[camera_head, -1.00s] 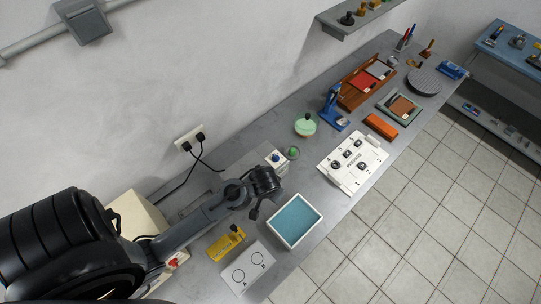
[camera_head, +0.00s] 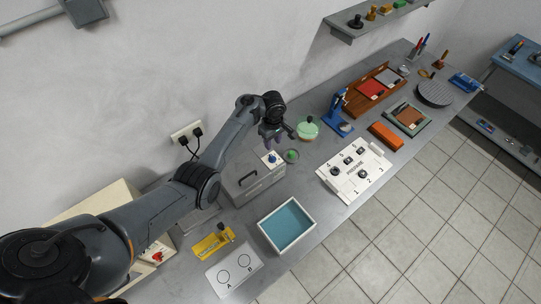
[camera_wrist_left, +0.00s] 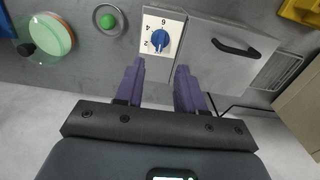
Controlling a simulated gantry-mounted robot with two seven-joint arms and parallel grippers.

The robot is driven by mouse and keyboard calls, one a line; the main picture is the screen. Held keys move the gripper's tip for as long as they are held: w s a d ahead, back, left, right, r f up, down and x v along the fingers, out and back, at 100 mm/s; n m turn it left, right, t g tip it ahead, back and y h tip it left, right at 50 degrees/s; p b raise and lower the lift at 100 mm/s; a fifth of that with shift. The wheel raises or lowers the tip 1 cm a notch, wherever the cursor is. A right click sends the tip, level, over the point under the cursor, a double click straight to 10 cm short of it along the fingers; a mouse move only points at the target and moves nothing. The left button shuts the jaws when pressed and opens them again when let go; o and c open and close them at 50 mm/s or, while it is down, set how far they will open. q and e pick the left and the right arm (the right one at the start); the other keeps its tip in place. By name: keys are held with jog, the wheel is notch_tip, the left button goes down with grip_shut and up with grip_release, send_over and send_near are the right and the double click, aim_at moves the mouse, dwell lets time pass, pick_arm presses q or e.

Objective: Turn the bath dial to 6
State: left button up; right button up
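The bath dial is a blue knob (camera_wrist_left: 160,40) on a white panel (camera_wrist_left: 149,52) with the printed numbers 2, 4 and 6, at the end of a grey box with a black handle (camera_wrist_left: 217,65). Which number its pointer faces is too small to tell surely. The dial also shows in the head view (camera_head: 272,158). My left gripper (camera_wrist_left: 160,70) has two purple fingers, open and apart, with nothing between them. Its fingertips are just short of the dial in the wrist view, apart from it. In the head view the gripper (camera_head: 273,138) hangs above and behind the dial. My right gripper is not seen.
A green button (camera_head: 291,155) and a pale green round thing (camera_head: 307,128) stand right of the dial. A blue-floored tray (camera_head: 262,226) lies in front. A white numbered panel with black knobs (camera_head: 346,187) is to the right. A wall socket with cables (camera_head: 186,133) is behind.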

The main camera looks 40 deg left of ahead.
aim_at(272, 157)
pick_arm(q)
notch_tip(272, 157, down, 10)
jog(key=b, duration=0.3)
jog(key=shift+r, duration=0.2)
grip_shut()
